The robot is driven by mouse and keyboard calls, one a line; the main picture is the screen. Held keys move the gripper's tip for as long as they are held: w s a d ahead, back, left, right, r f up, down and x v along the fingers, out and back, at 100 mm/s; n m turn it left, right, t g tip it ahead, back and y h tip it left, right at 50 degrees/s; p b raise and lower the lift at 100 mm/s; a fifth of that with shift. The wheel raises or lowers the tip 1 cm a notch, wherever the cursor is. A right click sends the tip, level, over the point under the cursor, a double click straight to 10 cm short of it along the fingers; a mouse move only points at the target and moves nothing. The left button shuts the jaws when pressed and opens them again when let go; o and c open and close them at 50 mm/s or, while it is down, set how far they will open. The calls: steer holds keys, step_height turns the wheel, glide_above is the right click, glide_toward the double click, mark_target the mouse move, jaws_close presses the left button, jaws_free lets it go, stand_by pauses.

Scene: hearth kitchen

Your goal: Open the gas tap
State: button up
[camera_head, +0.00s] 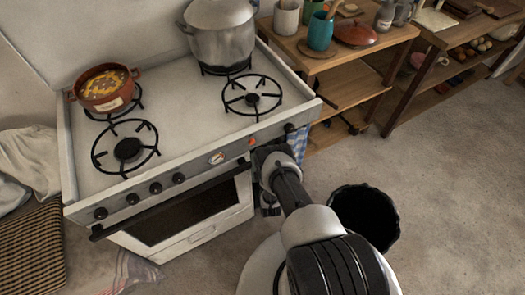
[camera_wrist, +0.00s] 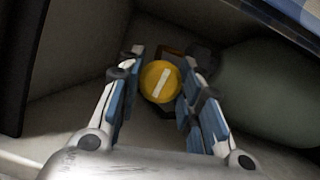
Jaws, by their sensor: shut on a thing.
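The gas tap (camera_wrist: 160,82) is a round yellow knob with a white bar across it, in the middle of the wrist view. The bar is tilted from lower left to upper right. My gripper (camera_wrist: 161,68) has one finger on each side of the knob and is shut on it. In the head view my gripper is low beside the right end of the white stove (camera_head: 190,100), mostly hidden by my arm. The tap itself is hidden in that view.
A large dull green rounded body (camera_wrist: 270,95) stands close right of the tap. On the stove are a red pot (camera_head: 106,92) and a steel pot (camera_head: 222,45). A black bin (camera_head: 366,213) stands on the floor near my arm. Wooden shelves (camera_head: 345,75) are at the back.

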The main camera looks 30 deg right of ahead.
steer(key=shift+n, duration=0.5)
steer(key=shift+t, duration=0.3)
steer(key=o, duration=1.1)
steer(key=v, duration=0.7)
steer(key=shift+s+a, duration=0.1)
steer(key=shift+s, duration=0.15)
steer(key=shift+f, duration=0.1)
